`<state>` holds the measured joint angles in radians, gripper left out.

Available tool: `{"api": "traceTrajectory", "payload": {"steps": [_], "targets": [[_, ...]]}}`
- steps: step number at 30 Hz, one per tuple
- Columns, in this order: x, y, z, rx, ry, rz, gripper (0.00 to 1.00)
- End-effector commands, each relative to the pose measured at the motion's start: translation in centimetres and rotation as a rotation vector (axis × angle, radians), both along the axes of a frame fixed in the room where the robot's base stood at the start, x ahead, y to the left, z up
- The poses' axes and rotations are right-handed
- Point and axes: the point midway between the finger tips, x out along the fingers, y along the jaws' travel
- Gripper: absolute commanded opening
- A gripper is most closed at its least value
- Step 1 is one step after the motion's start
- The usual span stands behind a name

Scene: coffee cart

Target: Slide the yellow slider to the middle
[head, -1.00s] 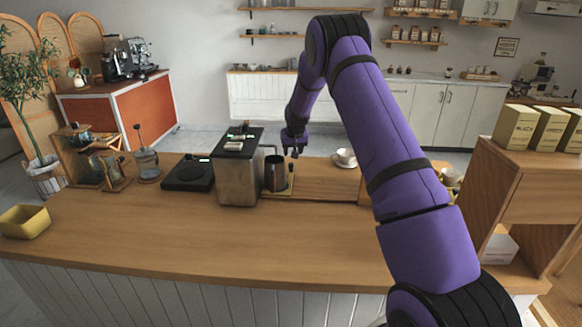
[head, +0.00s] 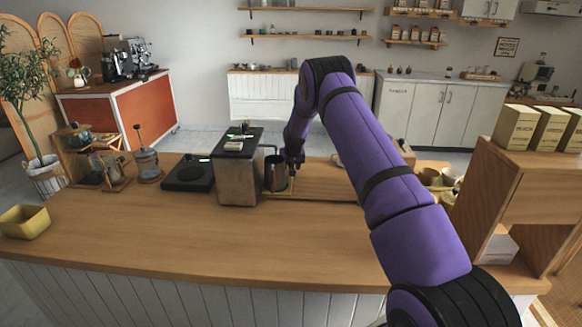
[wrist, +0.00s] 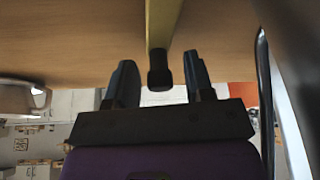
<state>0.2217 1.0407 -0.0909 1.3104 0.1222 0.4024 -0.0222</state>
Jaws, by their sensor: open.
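The yellow slider shows in the wrist view as a yellow bar (wrist: 163,22) ending in a dark knob (wrist: 159,72). The knob lies between the two open fingers of my gripper (wrist: 158,74), with space visible on both sides. In the head view my gripper (head: 294,168) is low over the counter, just right of the dark metal pitcher (head: 276,177). Only a thin yellow edge (head: 276,193) shows there, below the pitcher. My gripper and the pitcher hide most of that spot, and I cannot tell how far along its track the slider sits.
A steel box-shaped machine (head: 237,175) stands left of the pitcher, with a black scale (head: 189,173) beyond it. A wooden shelf unit (head: 500,195) stands at the right. The front of the counter (head: 200,230) is clear. A yellow bin (head: 25,222) sits at far left.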

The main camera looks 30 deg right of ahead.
Motion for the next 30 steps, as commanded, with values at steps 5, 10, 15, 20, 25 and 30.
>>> {"api": "traceTrajectory", "payload": {"steps": [5,10,15,20,25,30], "targets": [[0.0,0.0,0.0,0.0,0.0,0.0,0.25],[0.0,0.0,0.0,0.0,0.0,0.0,0.0],[-0.1,-0.2,0.0,0.001,0.001,-0.001,0.0],[-0.9,-1.3,0.0,0.0,0.001,-0.002,0.0],[-2.7,-4.0,0.1,0.0,0.001,-0.005,0.0],[-5.0,-7.3,0.0,0.001,0.002,-0.005,0.0]]}}
